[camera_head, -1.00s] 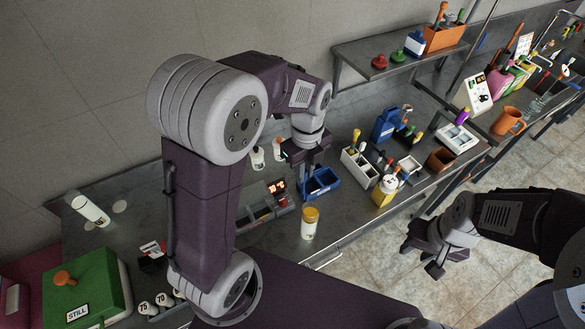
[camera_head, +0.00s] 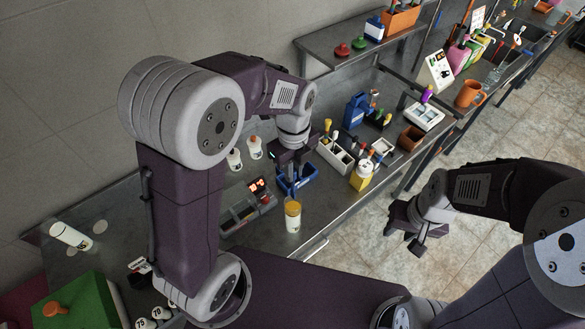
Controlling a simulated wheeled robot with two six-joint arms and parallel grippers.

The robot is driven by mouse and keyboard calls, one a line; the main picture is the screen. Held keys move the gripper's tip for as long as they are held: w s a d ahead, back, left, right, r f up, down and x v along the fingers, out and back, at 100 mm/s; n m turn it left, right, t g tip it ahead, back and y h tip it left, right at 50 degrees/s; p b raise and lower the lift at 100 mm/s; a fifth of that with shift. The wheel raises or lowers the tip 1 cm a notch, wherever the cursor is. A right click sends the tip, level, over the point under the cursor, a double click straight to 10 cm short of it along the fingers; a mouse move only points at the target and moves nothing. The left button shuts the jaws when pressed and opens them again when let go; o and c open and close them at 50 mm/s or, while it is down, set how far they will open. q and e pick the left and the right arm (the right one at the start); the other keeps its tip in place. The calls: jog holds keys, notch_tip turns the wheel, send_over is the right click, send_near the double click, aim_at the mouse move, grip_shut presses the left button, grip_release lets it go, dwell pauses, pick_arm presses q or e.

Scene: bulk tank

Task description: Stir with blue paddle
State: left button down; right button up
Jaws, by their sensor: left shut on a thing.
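My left gripper (camera_head: 289,160) points down over a blue bin (camera_head: 306,184) on the steel bench. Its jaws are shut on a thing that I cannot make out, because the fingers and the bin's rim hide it. I cannot tell a blue paddle apart from the blue bin here. My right gripper (camera_head: 408,232) is open and empty, over the floor in front of the bench.
A grey unit with a red display (camera_head: 258,186) stands left of the bin. A yellow-capped jar (camera_head: 292,216) stands near the bench's front edge. White bottles (camera_head: 254,148) are behind. A white holder (camera_head: 335,155) and yellow container (camera_head: 361,175) stand to the right.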

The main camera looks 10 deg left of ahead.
aim_at(293, 191)
pick_arm(q)
jog(key=shift+w+d+f+b, duration=0.15)
jog(key=shift+f+b, duration=0.25)
jog(key=shift+f, duration=0.45)
jog(key=shift+s+a+f+b, duration=0.15)
jog(key=shift+f+b, duration=0.2)
jog(key=shift+f, duration=0.1)
jog(key=shift+s+a+f+b, duration=0.1)
jog(key=shift+f+b, duration=0.2)
jog(key=shift+f, duration=0.1)
jog(key=shift+w+d+f+b, duration=0.1)
jog(key=shift+w+f+b, duration=0.05)
jog(key=shift+f+b, duration=1)
notch_tip(293, 191, down, 2)
jog(key=shift+f+b, duration=0.1)
jog(key=shift+b, duration=0.35)
jog(key=shift+f+b, duration=1.15)
jog(key=shift+f, duration=0.4)
